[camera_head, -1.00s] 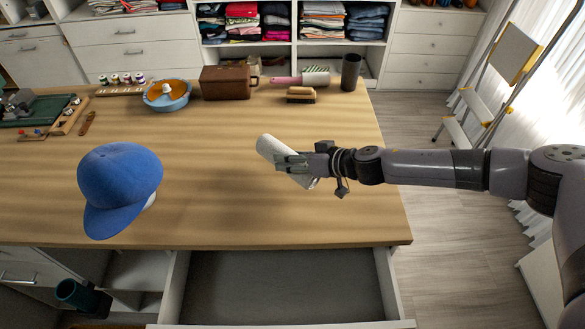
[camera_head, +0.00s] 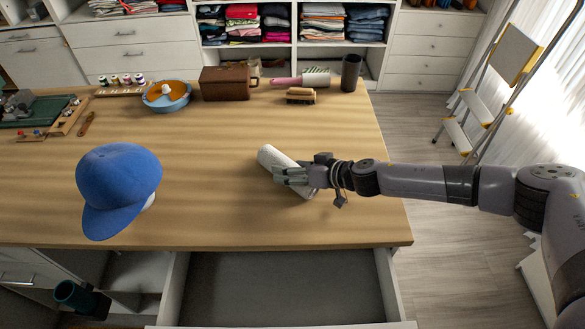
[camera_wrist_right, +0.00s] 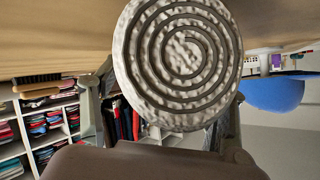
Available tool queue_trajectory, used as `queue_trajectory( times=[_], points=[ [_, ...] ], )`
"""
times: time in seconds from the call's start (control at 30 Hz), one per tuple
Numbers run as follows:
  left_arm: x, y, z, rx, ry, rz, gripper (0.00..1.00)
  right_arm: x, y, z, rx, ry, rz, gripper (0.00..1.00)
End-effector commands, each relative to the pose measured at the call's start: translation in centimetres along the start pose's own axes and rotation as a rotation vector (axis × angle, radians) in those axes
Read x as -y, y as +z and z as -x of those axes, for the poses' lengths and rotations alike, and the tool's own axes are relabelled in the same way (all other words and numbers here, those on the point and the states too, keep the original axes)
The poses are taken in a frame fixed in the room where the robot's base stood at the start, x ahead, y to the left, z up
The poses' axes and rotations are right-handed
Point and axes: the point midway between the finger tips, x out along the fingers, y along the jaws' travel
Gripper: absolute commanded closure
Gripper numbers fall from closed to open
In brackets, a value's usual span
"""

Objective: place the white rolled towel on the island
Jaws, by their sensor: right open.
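The white rolled towel (camera_head: 272,157) lies on the wooden top of the island (camera_head: 225,205), right of its middle, slanting from upper left to lower right. My right gripper (camera_head: 283,175) reaches in from the right and its fingers are around the towel's middle. In the right wrist view the towel's spiral end (camera_wrist_right: 180,62) fills the upper middle, with my gripper's fingers (camera_wrist_right: 160,105) spread on either side of it. The gripper is open. My left gripper is not in view.
A blue cap (camera_head: 120,185) sits at the left of the island. A brown box (camera_head: 226,83), a blue bowl (camera_head: 168,95), a brush (camera_head: 301,95) and a dark cup (camera_head: 351,72) stand along the far edge. An open drawer (camera_head: 285,285) juts out below the near edge.

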Motion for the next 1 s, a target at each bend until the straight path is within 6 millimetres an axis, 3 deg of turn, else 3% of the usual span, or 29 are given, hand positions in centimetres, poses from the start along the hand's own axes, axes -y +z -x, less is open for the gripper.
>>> queue_trajectory(
  times=[0.27,0.37,0.8,1.0],
  points=[
    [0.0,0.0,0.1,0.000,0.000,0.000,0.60,0.1,-0.2,0.1,-0.001,0.000,0.001,0.32],
    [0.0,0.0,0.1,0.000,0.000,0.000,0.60,0.0,-0.2,1.1,-0.001,0.001,0.000,0.32],
    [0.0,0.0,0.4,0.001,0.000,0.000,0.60,0.0,-0.2,9.6,-0.001,0.002,-0.001,0.32],
    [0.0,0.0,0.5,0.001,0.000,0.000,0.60,0.0,-0.2,11.7,-0.001,0.000,0.000,0.32]
  ],
)
